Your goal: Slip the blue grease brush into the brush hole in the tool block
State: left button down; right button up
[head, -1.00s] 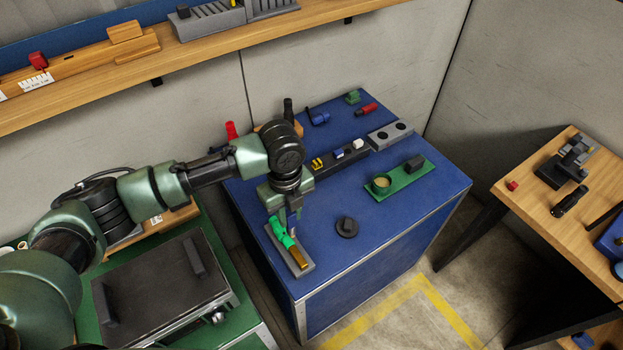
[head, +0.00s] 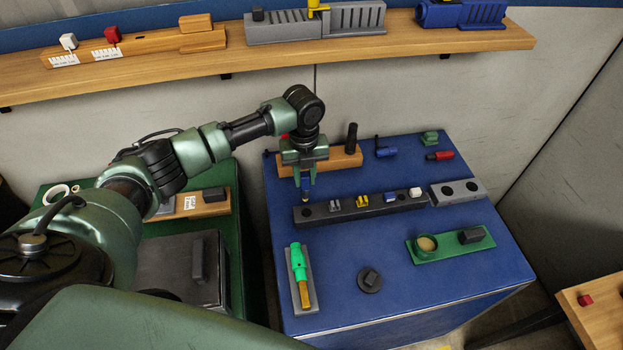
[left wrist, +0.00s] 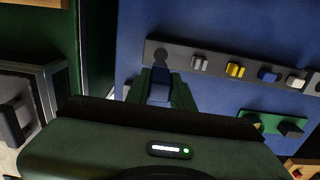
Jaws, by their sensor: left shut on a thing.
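My left gripper (head: 305,184) points down, shut on the blue grease brush (left wrist: 160,88), whose upper part shows between the fingers in the left wrist view. In the head view only a small blue and yellowish piece of it (head: 306,194) shows below the fingertips, above the left end of a dark rail. The dark rail (head: 345,214) shows a round dark opening at its left end in the left wrist view (left wrist: 160,57). A wooden block (head: 342,160) with a black handle stands behind, partly hidden by my gripper. Which block has the brush hole is unclear. My right gripper is not in view.
The rail holds grey, yellow, blue and white pieces. A grey two-hole block (head: 458,192) stands at its right. In front are a grey tray (head: 307,291) with a green tool, a black knob (head: 370,280) and a green plate (head: 450,247) with a cup.

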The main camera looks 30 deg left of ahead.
aim_at(306, 191)
pick_arm(q)
jog(key=shift+w, duration=0.1)
jog(key=shift+d+f, duration=0.1)
jog(key=shift+f, duration=0.75)
jog(key=shift+f+b, duration=1.4)
jog(key=shift+f, duration=0.6)
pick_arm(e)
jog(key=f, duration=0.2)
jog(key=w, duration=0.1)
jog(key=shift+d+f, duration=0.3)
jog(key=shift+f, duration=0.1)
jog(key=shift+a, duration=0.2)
pick_arm(q)
jog(key=shift+f, duration=0.15)
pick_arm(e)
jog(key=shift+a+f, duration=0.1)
pick_arm(q)
jog(key=shift+f+b, duration=0.5)
jog(key=shift+f, duration=0.3)
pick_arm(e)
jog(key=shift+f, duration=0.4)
